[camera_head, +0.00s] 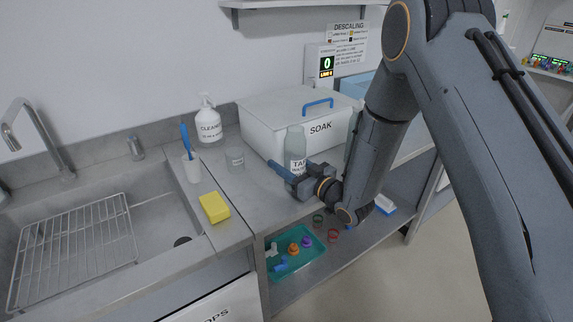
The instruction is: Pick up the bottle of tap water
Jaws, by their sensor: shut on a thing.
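The bottle of tap water (296,142) is a grey, translucent bottle with a white label reading "TAP WATER", partly covered. It stands upright in front of the white SOAK box (260,132). My gripper (287,176) is at the bottle's lower part, reaching in from the right, and is shut on it. The gripper hides the bottle's base, so I cannot tell whether it touches the counter.
The sink (150,225) is further left. A teal tray (313,247) with small parts lies on the shelf below.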

